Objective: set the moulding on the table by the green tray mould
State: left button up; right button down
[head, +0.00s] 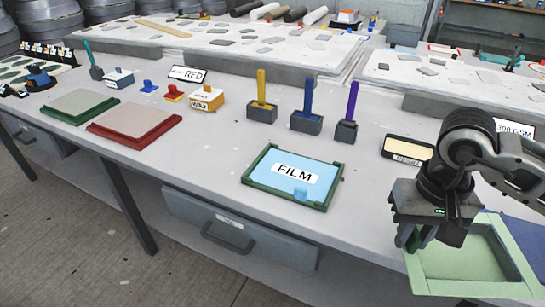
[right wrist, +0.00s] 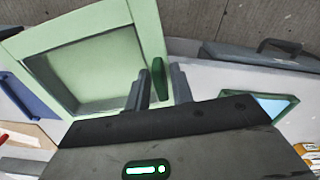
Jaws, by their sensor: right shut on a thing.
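The moulding, a light green shallow tray (head: 462,262), is at the lower right of the head view, over the table's front edge. It also fills the upper left of the right wrist view (right wrist: 85,70). My right gripper (head: 418,238) is shut on a dark green tab (right wrist: 158,78) at the moulding's rim. I cannot tell whether the moulding touches the table. The green tray mould (head: 80,107), a dark green base with a pale top, lies at the far left of the table, well away from the gripper. My left gripper is not in view.
A red mould (head: 133,122) lies just right of the green one. Bare table (head: 205,165) shows left of the FILM tray.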

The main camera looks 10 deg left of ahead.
aim_at(217, 145)
jog(key=u, duration=0.4)
jog(key=k, duration=0.5)
jog(key=u, duration=1.3)
jog(key=i, duration=1.2)
jog(key=z, duration=0.5)
jog(key=i, duration=0.9)
jog(key=z, duration=0.75)
